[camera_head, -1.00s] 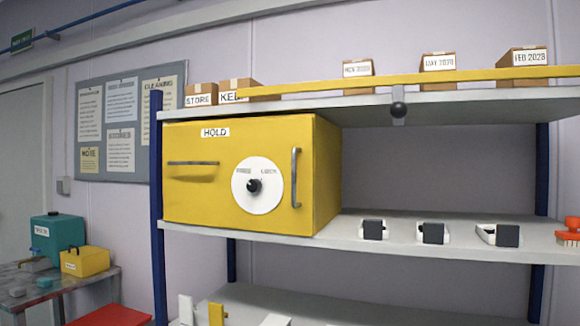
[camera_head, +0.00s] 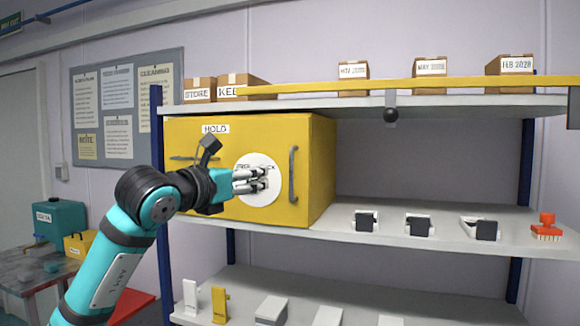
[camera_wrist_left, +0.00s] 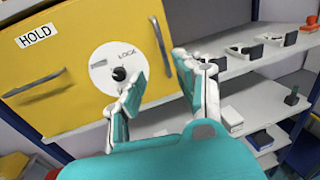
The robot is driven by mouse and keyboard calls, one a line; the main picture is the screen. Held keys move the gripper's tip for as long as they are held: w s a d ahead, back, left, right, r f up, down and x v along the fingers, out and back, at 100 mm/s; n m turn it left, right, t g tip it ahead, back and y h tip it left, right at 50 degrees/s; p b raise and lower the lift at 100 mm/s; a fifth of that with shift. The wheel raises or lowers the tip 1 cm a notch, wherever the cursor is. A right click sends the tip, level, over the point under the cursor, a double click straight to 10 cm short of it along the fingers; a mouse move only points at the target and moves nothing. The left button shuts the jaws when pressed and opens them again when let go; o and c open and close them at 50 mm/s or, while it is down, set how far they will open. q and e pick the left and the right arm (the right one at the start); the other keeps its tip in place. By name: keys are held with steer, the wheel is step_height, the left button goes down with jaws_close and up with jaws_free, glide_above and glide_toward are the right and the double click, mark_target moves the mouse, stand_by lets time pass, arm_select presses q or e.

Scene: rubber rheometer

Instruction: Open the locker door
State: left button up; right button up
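The yellow locker (camera_head: 318,165), labelled HOLD, stands on the middle shelf with its door shut. Its front has a white round dial (camera_head: 262,198) with a black knob, a vertical grey handle (camera_head: 293,174) at the right and a horizontal bar at the left. In the left wrist view the black knob (camera_wrist_left: 119,73) and vertical handle (camera_wrist_left: 161,46) show clearly. My left gripper (camera_head: 267,178) is in front of the dial and hides the knob in the head view. In the left wrist view my left gripper (camera_wrist_left: 160,70) is open and empty. My right gripper is not in view.
The shelf (camera_head: 345,226) right of the locker holds several small black-and-white items and a red brush (camera_head: 546,228). Cardboard boxes stand on the top shelf behind a yellow rail (camera_head: 400,84). A side table (camera_head: 40,280) with containers is at lower left.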

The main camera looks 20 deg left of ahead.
mark_target(290, 169)
arm_select(q)
steer(key=p+x, duration=0.7)
steer(key=x, duration=0.8)
steer(key=shift+d+r, duration=0.1)
steer(key=shift+d, duration=0.05)
steer(key=shift+w+d+p, duration=0.15)
steer(key=shift+w+p, duration=0.15)
steer(key=shift+w, duration=0.1)
jaws_close()
